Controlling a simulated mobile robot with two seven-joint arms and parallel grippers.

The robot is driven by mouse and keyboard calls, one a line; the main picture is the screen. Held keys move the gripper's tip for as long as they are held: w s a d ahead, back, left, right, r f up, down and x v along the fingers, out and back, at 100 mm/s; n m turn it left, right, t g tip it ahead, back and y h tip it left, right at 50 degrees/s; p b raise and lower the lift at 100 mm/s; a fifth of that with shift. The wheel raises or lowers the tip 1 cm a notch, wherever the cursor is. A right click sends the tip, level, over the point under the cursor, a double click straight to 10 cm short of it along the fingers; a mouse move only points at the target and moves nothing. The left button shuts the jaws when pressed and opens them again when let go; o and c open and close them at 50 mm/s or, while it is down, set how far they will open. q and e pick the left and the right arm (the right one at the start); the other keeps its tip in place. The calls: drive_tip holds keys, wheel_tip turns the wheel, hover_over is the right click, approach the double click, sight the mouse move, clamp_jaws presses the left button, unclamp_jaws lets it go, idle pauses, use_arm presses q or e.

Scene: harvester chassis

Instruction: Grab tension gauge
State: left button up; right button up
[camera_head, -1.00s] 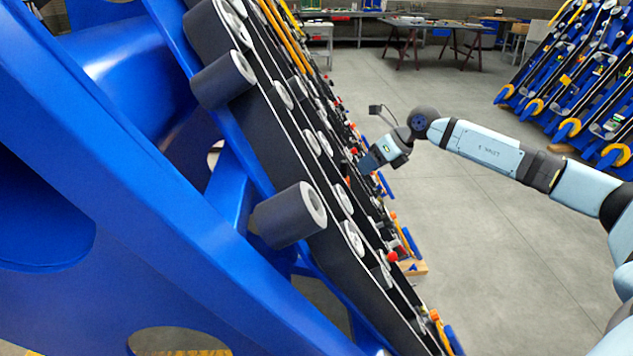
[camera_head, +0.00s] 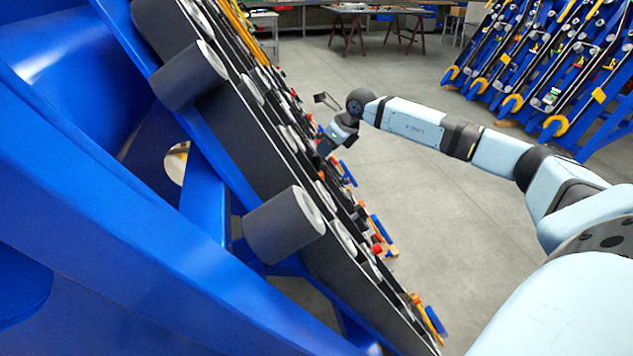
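My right arm comes in from the right and reaches to the outer side of the blue harvester chassis (camera_head: 85,190). My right gripper (camera_head: 324,148) is small and dark at the end of this arm, close beside the row of rollers and small parts. Its fingers are too small and dark to tell whether they are open or shut. I cannot make out a tension gauge for certain. Several small red, orange and blue parts sit along the chassis edge, among them a red knob (camera_head: 377,249). My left gripper is out of view.
Large dark rollers (camera_head: 285,225) and long dark belts fill the near side of the chassis. Grey floor (camera_head: 420,240) is clear right of the chassis. More blue chassis (camera_head: 560,70) stand at the upper right. A table (camera_head: 375,12) stands at the back.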

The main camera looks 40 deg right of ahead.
sight(318, 155)
drive_tip(key=x, duration=0.5)
drive_tip(key=shift+w+p, duration=0.25)
drive_tip(key=shift+p, duration=0.15)
drive_tip(key=shift+r, duration=0.1)
drive_tip(key=shift+c, duration=0.5)
clamp_jaws()
